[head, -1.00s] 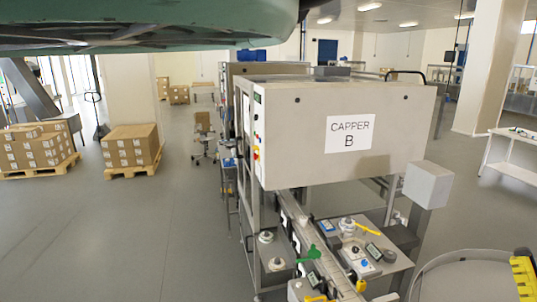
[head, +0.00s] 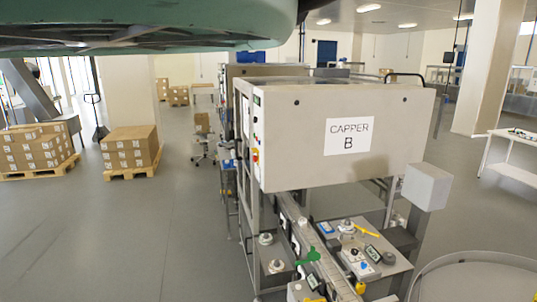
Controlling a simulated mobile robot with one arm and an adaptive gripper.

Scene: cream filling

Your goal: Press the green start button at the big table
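No green start button can be made out for certain. A grey table section (head: 395,268) beside the conveyor under the capper carries a small control box (head: 358,262) with buttons too small to read, the clearest of them blue. A green star-shaped part (head: 308,257) lies at the conveyor. Small coloured controls (head: 255,154) sit on the capper's left edge. I cannot tell which surface is the big table. My gripper is not in view.
A round grey rim (head: 475,258) is at lower right. Boxes on a pallet (head: 130,150) stand left, a white table (head: 515,150) right. Floor at left is clear.

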